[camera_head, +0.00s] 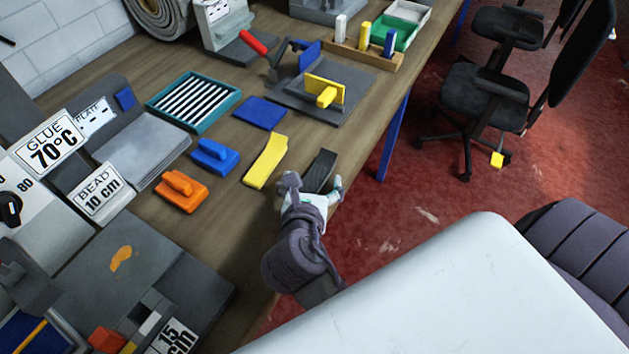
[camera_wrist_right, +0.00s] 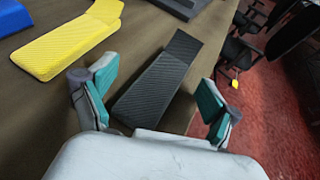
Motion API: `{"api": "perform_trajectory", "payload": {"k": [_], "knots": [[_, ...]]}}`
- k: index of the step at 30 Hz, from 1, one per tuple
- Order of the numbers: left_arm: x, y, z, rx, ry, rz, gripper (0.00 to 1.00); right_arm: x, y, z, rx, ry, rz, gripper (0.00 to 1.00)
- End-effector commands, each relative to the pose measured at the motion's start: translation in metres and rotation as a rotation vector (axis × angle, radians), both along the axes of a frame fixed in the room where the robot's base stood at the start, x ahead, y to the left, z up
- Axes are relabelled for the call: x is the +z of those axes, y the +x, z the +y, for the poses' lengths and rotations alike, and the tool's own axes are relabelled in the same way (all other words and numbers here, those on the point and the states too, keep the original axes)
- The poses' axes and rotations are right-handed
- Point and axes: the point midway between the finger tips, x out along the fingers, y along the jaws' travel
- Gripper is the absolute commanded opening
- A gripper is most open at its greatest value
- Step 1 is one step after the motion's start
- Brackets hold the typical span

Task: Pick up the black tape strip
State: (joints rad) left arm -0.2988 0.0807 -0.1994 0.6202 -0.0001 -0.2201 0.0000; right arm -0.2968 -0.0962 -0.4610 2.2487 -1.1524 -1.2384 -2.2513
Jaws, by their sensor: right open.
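The black tape strip (camera_head: 320,170) lies on the wooden workbench near its right edge in the head view. In the right wrist view the strip (camera_wrist_right: 158,85) is ribbed and dark, with a bent far end. My right gripper (camera_head: 311,184) is at the strip's near end. Its teal-padded fingers stand wide apart in the wrist view (camera_wrist_right: 158,98), one on each side of the strip. Nothing is held between them. I cannot tell whether the fingers touch the strip. My left gripper is not in view.
A yellow strip (camera_head: 266,161) lies to the left, with a blue block (camera_head: 215,156) and an orange block (camera_head: 181,190) beyond it. A teal tray (camera_head: 194,100) of striped pieces stands farther back. The bench edge drops to red floor on the right, where a black chair (camera_head: 487,95) stands.

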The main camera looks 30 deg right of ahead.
Motion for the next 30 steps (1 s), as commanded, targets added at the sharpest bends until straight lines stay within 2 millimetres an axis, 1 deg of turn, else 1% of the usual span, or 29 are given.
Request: {"api": "perform_trajectory", "payload": {"k": [1, 2, 3, 14, 15, 25, 30], "knots": [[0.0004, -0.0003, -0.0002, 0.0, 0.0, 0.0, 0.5, 0.0003, -0.0001, 0.0001, 0.0, 0.0, 0.0, 0.89], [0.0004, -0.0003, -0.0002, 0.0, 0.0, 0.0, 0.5, 0.0003, -0.0002, 0.0001, 0.0, 0.0, 0.0, 0.85], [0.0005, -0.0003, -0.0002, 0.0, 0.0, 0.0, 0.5, 0.0002, -0.0002, 0.0001, 0.0, 0.0, 0.0, 0.79], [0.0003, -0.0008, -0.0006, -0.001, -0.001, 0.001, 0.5, -0.0004, -0.0004, 0.0001, -0.001, 0.0, 0.002, 0.19], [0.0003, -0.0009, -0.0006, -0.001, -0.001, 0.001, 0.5, -0.0005, -0.0004, 0.0002, -0.001, 0.0, 0.002, 0.17], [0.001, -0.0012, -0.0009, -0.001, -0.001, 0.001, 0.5, -0.0001, -0.0003, 0.0001, -0.001, 0.0, 0.002, 0.17], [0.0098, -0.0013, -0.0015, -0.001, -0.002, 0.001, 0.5, 0.0058, 0.0014, -0.0009, 0.0, -0.001, 0.003, 0.17]]}}
